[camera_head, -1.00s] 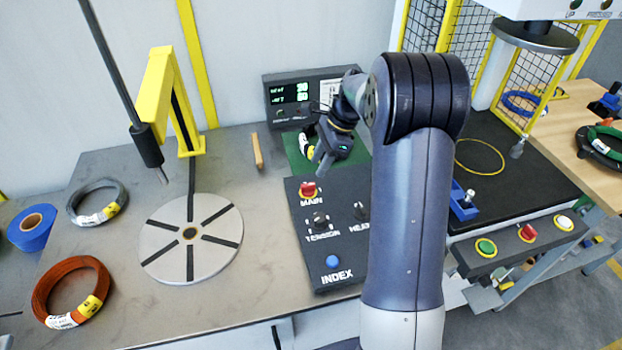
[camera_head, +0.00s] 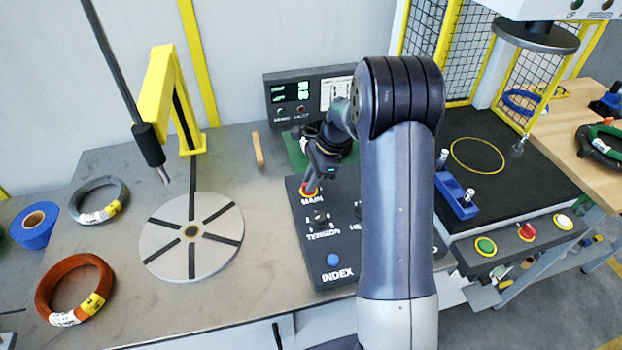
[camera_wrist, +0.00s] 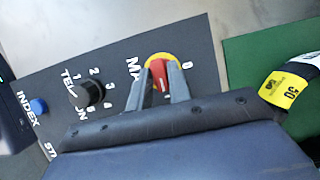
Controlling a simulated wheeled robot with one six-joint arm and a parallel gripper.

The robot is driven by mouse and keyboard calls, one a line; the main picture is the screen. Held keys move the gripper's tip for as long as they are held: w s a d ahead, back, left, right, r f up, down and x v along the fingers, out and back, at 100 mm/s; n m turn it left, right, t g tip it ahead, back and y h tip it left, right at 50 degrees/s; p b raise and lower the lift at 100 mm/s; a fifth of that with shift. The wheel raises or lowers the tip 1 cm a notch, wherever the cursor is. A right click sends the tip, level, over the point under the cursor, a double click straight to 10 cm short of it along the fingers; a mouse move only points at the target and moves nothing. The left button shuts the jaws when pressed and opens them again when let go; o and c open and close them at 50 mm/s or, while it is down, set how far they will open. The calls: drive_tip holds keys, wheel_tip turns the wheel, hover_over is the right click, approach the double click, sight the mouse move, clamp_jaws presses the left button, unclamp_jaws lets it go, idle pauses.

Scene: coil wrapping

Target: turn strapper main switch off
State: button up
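The strapper main switch is a red knob on a yellow round plate, above the word MAIN on the dark control panel (camera_head: 338,270). In the head view the gripper partly covers the switch.
The black TENSION knob (camera_wrist: 90,93) and blue INDEX button (camera_head: 333,260) are close by on the panel. A display box (camera_head: 300,98) stands behind. A round turntable (camera_head: 165,240) is at left, with wire coils around it. A green mat (camera_wrist: 265,75) lies beside the panel.

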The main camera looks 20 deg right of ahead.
clamp_jaws()
drive_tip(key=shift+n, duration=0.3)
drive_tip(key=n, duration=0.1)
drive_tip(key=n+g+p, duration=0.1)
drive_tip(key=n, duration=0.1)
drive_tip(key=shift+w+r+n+g, duration=0.1)
drive_tip(key=shift+w+n+g, duration=0.05)
drive_tip(key=shift+n+g, duration=0.15)
drive_tip(key=n, duration=0.2)
drive_tip(key=n+g+h, duration=0.1)
drive_tip(key=n, duration=0.1)
drive_tip(key=shift+w+a+n+g+p, duration=0.1)
drive_tip(key=shift+w+n+g+p, duration=0.05)
drive_tip(key=shift+n+g+p, duration=0.2)
drive_tip(key=n, duration=0.2)
drive_tip(key=n+h, duration=0.1)
drive_tip(key=n, duration=0.1)
drive_tip(key=shift+a+n+g+h, duration=0.1)
drive_tip(key=shift+n+g+h, duration=0.15)
drive_tip(key=shift+g+h, duration=0.1)
drive_tip(key=shift+a+n+h, duration=0.1)
drive_tip(key=shift+n+h, duration=0.75)
drive_tip(key=shift+n, duration=1.35)
